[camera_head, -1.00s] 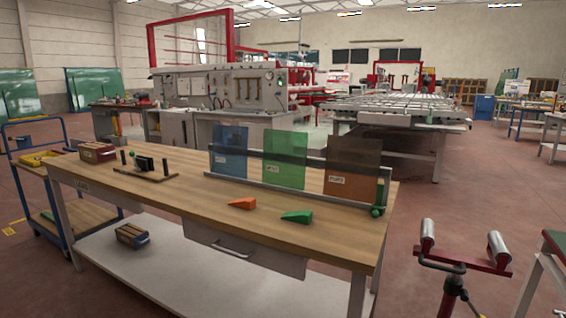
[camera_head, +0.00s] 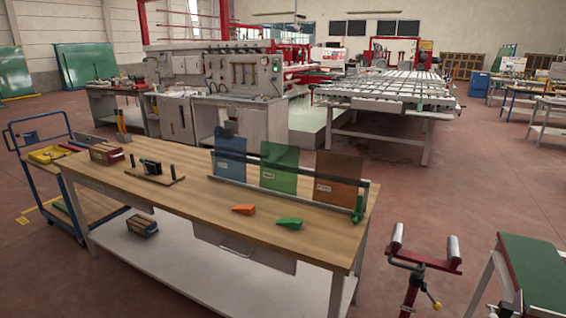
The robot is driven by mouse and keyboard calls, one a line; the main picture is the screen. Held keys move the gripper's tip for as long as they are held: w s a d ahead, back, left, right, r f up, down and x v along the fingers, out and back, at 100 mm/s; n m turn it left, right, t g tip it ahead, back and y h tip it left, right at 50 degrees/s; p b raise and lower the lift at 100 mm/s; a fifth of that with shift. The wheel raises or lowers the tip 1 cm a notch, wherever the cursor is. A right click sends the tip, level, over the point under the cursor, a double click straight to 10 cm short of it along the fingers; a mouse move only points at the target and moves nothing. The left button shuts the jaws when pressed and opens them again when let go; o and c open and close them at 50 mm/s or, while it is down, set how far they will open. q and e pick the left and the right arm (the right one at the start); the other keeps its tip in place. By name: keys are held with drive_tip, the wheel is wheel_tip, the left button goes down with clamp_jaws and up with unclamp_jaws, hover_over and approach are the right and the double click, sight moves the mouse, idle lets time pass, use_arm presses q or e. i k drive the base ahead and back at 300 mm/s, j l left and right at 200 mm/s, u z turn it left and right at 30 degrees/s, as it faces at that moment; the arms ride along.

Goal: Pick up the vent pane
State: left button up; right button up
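Three tinted panes stand upright in a rack (camera_head: 240,187) along the back of the wooden workbench (camera_head: 150,195). They are a blue pane (camera_head: 229,155), a green pane (camera_head: 279,167) and a brown pane (camera_head: 338,178), from left to right. Each carries a small white label. The labels are too small to read surely, so I cannot tell which is the vent pane. Neither of my grippers is in view.
An orange wedge (camera_head: 244,209) and a green wedge (camera_head: 289,223) lie in front of the rack. A blue trolley (camera_head: 80,212) and a red roller stand (camera_head: 424,266) flank the bench.

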sight(278, 163)
drive_tip(key=z, duration=0.4)
drive_tip(key=i+j+z, duration=0.1)
drive_tip(key=z, duration=0.35)
drive_tip(key=j+z, duration=0.15)
drive_tip(key=z, duration=0.25)
drive_tip(key=j+z, duration=0.75)
drive_tip(key=j, duration=0.3)
drive_tip(key=j+z, duration=0.2)
drive_tip(key=j, duration=0.35)
drive_tip(key=k+j+z, duration=0.25)
drive_tip(key=j, duration=0.3)
drive_tip(key=k+j+z, duration=0.1)
drive_tip(key=j, duration=0.45)
drive_tip(key=k+j, duration=0.1)
drive_tip(key=j, duration=0.45)
drive_tip(key=z, duration=0.05)
